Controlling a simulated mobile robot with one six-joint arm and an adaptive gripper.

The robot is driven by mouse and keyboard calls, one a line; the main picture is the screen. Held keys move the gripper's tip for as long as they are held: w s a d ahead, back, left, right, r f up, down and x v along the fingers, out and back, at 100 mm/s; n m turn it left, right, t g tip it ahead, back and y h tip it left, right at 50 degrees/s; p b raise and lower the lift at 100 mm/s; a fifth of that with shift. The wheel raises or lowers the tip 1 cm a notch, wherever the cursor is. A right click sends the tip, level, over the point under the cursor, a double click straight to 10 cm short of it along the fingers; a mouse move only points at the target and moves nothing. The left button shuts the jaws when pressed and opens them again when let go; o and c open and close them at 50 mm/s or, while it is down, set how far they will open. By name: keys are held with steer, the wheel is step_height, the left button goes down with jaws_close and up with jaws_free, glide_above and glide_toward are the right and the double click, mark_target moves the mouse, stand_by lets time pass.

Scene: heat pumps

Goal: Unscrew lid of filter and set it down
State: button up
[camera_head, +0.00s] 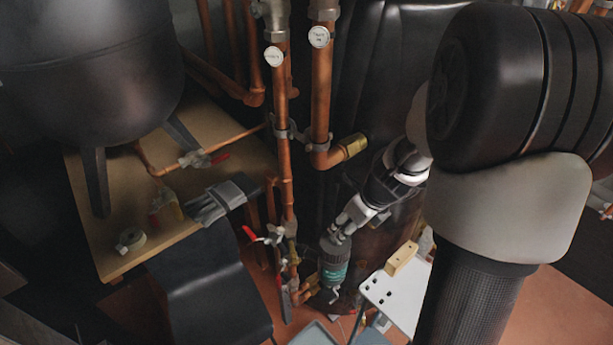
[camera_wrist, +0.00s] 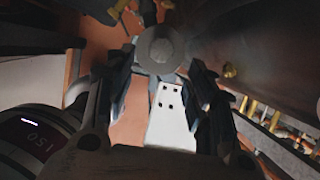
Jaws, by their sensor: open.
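The filter (camera_head: 333,272) is a dark cylinder with a teal band, upright on the copper pipework at the lower middle of the head view. Its dark grey lid (camera_head: 334,245) is on top. My gripper (camera_head: 346,219) is just above the lid, with the arm coming in from the upper right. In the wrist view, a round grey top (camera_wrist: 160,48), which looks like the lid, lies between the tips of my open gripper (camera_wrist: 162,62). I cannot tell whether the fingers touch it. The filter body is mostly hidden below the lid in that view.
A white board (camera_head: 398,292) with dark holes and a wooden block (camera_head: 401,258) is right of the filter. Copper pipes (camera_head: 322,90) rise behind it, and a red-handled valve (camera_head: 250,234) is close on its left. A wooden table (camera_head: 110,245) with tools stands further left.

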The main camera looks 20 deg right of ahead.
mark_target(335, 243)
steer(key=b+x, duration=0.3)
steer(key=x, duration=0.1)
steer(key=b+x, duration=0.3)
steer(key=x, duration=0.2)
steer(key=shift+d+f+b, duration=0.15)
steer(key=shift+d+b, duration=0.1)
steer(key=shift+b, duration=0.1)
steer(key=shift+s, duration=0.1)
steer(key=shift+c, duration=0.4)
steer(key=c, duration=1)
steer(key=shift+f+n, duration=0.15)
steer(key=shift+n, duration=0.35)
steer(key=shift+s+n+g+y+b, duration=0.1)
steer(key=shift+n+g+y+b, duration=0.3)
steer(key=shift+n, duration=0.6)
steer(key=n+y, duration=0.1)
steer(key=n, duration=0.2)
steer(key=shift+n+g+p, duration=0.3)
steer(key=shift+g+p, duration=0.1)
